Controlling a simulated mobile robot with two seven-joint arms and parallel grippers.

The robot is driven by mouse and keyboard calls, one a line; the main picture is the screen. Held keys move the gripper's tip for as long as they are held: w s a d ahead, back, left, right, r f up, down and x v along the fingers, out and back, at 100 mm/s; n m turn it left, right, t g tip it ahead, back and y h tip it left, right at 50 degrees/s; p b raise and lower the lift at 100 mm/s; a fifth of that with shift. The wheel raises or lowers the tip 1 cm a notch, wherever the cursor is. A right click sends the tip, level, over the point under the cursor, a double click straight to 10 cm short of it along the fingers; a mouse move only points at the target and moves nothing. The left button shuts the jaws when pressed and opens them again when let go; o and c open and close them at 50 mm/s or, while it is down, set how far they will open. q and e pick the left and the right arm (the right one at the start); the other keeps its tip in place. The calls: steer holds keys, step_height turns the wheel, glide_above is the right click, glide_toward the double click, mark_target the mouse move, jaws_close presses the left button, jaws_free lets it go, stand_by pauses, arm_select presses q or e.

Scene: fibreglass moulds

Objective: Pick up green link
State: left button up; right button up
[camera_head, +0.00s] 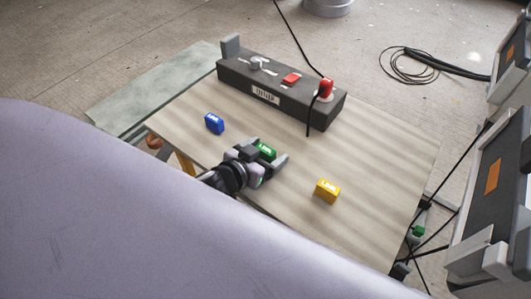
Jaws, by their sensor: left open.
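The green link (267,151) is a small block with white lettering, standing on the wooden board (370,170) between a blue link and a yellow link. My left gripper (268,158) is open at the green link, with its fingers around or just above it. I cannot tell whether the fingers touch it. The gripper hides part of the link. My right gripper is not in view.
A blue link (214,123) stands to the left and a yellow link (327,191) to the right. A large pale curved surface (130,220) covers the front left.

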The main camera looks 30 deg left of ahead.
arm_select(q)
steer(key=c, duration=1)
steer(key=shift+c, duration=0.2)
